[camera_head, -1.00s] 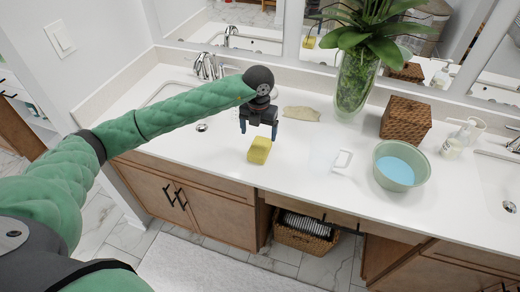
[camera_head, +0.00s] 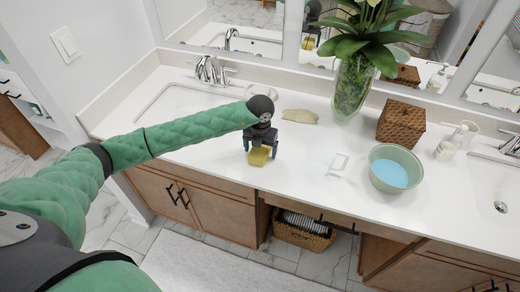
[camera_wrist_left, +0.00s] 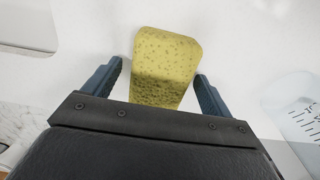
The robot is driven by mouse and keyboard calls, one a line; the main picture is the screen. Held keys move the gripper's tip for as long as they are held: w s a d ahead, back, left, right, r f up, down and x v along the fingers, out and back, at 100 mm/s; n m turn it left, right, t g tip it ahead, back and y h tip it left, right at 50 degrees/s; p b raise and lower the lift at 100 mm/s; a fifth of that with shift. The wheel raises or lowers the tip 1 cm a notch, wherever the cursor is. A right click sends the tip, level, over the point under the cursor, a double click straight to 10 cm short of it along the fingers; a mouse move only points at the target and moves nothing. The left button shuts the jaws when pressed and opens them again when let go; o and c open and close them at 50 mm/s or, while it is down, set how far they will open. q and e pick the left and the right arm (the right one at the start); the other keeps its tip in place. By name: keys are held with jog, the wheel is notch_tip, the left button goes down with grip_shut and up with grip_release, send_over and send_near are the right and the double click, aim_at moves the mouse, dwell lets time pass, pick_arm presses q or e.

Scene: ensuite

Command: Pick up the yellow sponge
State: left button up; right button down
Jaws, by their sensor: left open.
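The yellow sponge (camera_head: 259,157) lies on the white counter near its front edge. My left gripper (camera_head: 260,153) is open, low over the sponge, with one finger on each side of it. In the left wrist view the sponge (camera_wrist_left: 167,65) sits between the two blue fingers of my left gripper (camera_wrist_left: 160,85). A gap shows at the left finger; the right finger is very close to the sponge, and I cannot tell whether they touch. My right gripper is not in view.
A green bowl of blue liquid (camera_head: 372,160), a clear container with a white handle (camera_head: 338,165), a wicker box (camera_head: 401,124) and a soap dispenser (camera_head: 447,148) stand to the right. A beige cloth-like item (camera_head: 300,116) and a plant vase (camera_head: 352,92) are behind. A sink (camera_head: 160,106) is at left.

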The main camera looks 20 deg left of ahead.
pick_arm(q)
jog(key=shift+f, duration=0.15)
jog(key=c, duration=1.1)
jog(key=shift+o, duration=0.2)
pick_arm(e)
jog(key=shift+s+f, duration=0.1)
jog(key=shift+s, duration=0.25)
